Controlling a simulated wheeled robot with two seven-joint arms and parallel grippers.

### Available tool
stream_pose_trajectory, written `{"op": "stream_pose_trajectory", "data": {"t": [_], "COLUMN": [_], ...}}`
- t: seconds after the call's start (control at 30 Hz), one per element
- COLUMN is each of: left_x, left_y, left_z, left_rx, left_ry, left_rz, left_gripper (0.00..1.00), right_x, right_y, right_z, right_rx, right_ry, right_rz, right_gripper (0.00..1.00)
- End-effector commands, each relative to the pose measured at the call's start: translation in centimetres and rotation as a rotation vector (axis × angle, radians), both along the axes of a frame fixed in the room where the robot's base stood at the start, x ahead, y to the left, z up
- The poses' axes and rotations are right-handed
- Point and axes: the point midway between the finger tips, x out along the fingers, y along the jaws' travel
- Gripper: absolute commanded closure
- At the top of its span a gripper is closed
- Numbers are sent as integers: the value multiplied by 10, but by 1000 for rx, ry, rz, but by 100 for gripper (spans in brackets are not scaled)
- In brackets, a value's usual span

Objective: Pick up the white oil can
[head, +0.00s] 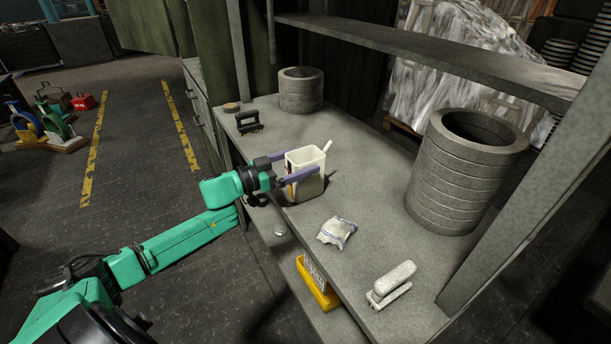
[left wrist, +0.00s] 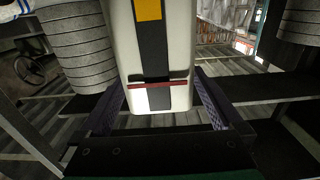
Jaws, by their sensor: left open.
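The white oil can (head: 309,185) stands upright on the grey bench, with a short pale spout at its top. In the left wrist view the can (left wrist: 185,50) fills the upper middle and shows a dark band, an orange patch and a red stripe. My left gripper (head: 302,163) is open, with one purple finger on each side of the can. In the left wrist view its fingers (left wrist: 160,98) flank the can, with narrow gaps seeming to show beside it. My right gripper is in neither view.
On the bench (head: 375,215) are a crumpled white cloth (head: 337,231), a pale brush-like item (head: 390,283), a dark brush (head: 249,121), a small grey ring stack (head: 300,90) and a tall one (head: 463,170). A shelf (head: 430,55) spans above. A yellow bin (head: 318,285) sits below.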

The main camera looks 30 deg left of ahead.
Motion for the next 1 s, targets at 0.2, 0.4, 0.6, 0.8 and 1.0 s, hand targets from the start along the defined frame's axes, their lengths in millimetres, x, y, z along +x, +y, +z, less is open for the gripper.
{"op": "stream_pose_trajectory", "data": {"t": [0.2, 0.4, 0.6, 0.8, 1.0], "left_x": [17, 16, 16, 16, 16], "left_y": [-10, -10, -10, -10, -10], "left_z": [1, 0, 0, 1, 6], "left_rx": [-1, -1, -1, -1, 1], "left_ry": [0, 1, 1, -1, -3], "left_rz": [1, 0, 0, 0, -1], "left_gripper": [0, 12, 88, 100, 100], "right_x": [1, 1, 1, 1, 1], "right_y": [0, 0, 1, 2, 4], "right_z": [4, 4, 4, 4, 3], "right_rx": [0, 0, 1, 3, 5], "right_ry": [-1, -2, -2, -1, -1], "right_rz": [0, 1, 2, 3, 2], "right_gripper": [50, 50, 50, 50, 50]}}
